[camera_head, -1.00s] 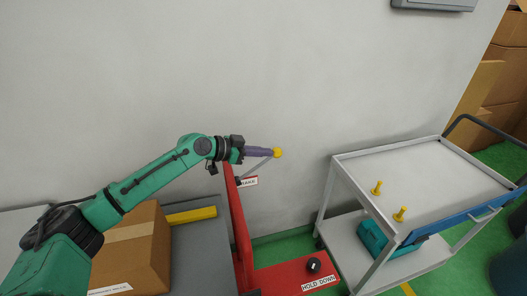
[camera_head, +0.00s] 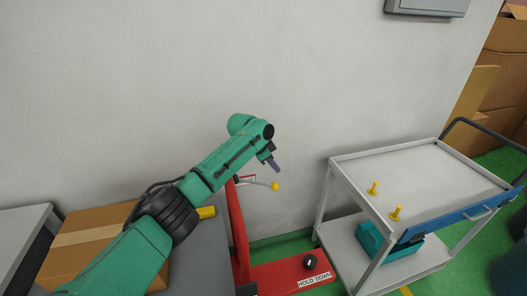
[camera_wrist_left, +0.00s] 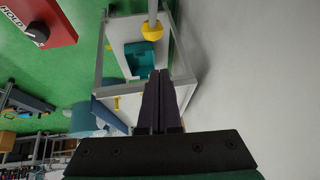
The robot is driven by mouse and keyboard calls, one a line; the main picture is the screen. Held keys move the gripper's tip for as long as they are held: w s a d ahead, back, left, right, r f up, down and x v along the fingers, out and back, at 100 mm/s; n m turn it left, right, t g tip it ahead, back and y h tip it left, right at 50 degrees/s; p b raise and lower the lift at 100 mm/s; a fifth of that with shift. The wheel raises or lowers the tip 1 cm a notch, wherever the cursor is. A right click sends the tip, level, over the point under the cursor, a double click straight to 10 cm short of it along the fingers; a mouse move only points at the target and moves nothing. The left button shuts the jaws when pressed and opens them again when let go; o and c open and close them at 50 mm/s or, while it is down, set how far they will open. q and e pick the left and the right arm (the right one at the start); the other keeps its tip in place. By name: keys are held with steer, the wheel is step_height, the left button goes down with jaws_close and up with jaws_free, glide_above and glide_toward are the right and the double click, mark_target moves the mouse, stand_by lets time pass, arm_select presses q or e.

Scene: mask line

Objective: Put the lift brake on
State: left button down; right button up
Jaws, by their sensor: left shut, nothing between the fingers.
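The brake lever, a thin grey rod (camera_head: 257,183) with a yellow ball knob (camera_head: 275,186), sticks out to the right from the red lift post (camera_head: 238,230), slanting slightly down. The knob also shows near the top of the left wrist view (camera_wrist_left: 152,31). The white brake label (camera_head: 246,178) is partly hidden at the lever's base. In the left wrist view the fingertips (camera_wrist_left: 160,74) appear apart from the knob. My right gripper is out of view.
The lift's red base (camera_head: 285,277) carries a black dial (camera_head: 311,262) and a "HOLD DOWN" label. A grey cart (camera_head: 410,172) with two yellow pegs stands right, a teal box (camera_head: 375,241) on its lower shelf. A cardboard box (camera_head: 85,225) sits left; the wall is close behind.

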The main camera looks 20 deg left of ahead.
mark_target(276, 185)
arm_select(q)
steer(key=f, duration=0.1)
steer(key=f+b, duration=0.1)
steer(key=f+y+b, duration=0.1)
steer(key=shift+d+f+g, duration=0.25)
steer(key=shift+d+g, duration=0.05)
steer(key=shift+d, duration=0.05)
steer(key=shift+a+f+b, duration=0.2)
steer(key=shift+f+b, duration=0.15)
steer(key=shift+f, duration=0.25)
steer(key=shift+a+f+b, duration=0.15)
steer(key=shift+f+b, duration=0.15)
steer(key=shift+f, duration=0.25)
steer(key=shift+s+f, duration=0.15)
steer(key=shift+s, duration=0.05)
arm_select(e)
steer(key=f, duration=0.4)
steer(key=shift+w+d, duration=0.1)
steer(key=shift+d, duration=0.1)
